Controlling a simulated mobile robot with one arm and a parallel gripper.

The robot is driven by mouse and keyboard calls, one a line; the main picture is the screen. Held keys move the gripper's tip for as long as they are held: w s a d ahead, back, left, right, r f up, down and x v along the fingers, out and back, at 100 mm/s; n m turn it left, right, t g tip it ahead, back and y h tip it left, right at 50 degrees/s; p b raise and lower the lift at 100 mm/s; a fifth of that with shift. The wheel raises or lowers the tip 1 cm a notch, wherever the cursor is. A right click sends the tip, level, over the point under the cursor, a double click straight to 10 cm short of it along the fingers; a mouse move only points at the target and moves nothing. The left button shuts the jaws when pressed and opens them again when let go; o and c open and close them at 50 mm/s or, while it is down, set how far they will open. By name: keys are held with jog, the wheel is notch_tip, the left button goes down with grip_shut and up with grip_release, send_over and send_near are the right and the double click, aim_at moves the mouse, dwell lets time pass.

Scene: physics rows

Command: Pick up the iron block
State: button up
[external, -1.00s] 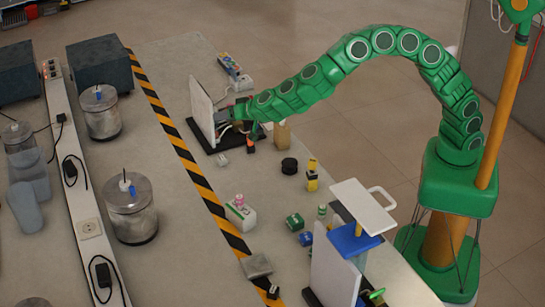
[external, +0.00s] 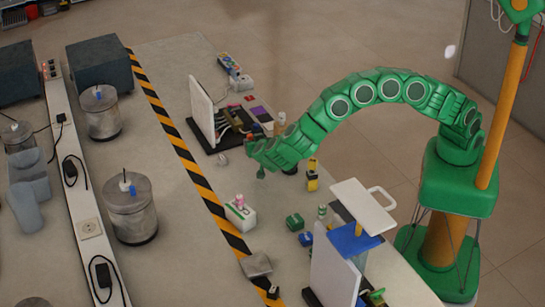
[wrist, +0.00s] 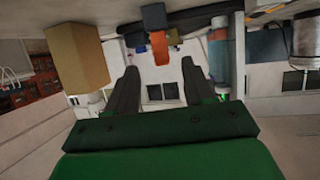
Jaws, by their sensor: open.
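A flat grey metallic block (external: 256,265), which looks like the iron block, lies on the table by the striped tape in the external view. A smaller grey piece (external: 222,159) lies near the black board; I cannot tell its material. My gripper (external: 260,173) hangs over the table between the black board and the white-and-green box, well apart from the larger grey block. In the wrist view my two dark fingers (wrist: 158,78) are spread with no object held between them. I cannot identify the iron block in the wrist view.
An upright white panel (external: 202,108) stands by the black board (external: 212,146). A white-and-green box (external: 240,214), a green block (external: 295,222) and a yellow piece (external: 312,180) stand nearby. A tan block (wrist: 78,58) shows in the wrist view. Another white panel (external: 335,270) stands at the front.

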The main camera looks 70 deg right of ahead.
jog(key=shift+f+x, duration=0.15)
jog(key=shift+x, duration=1.6)
jog(key=shift+f+x, duration=0.1)
jog(key=shift+x, duration=1.65)
jog(key=shift+a, duration=0.2)
grip_shut()
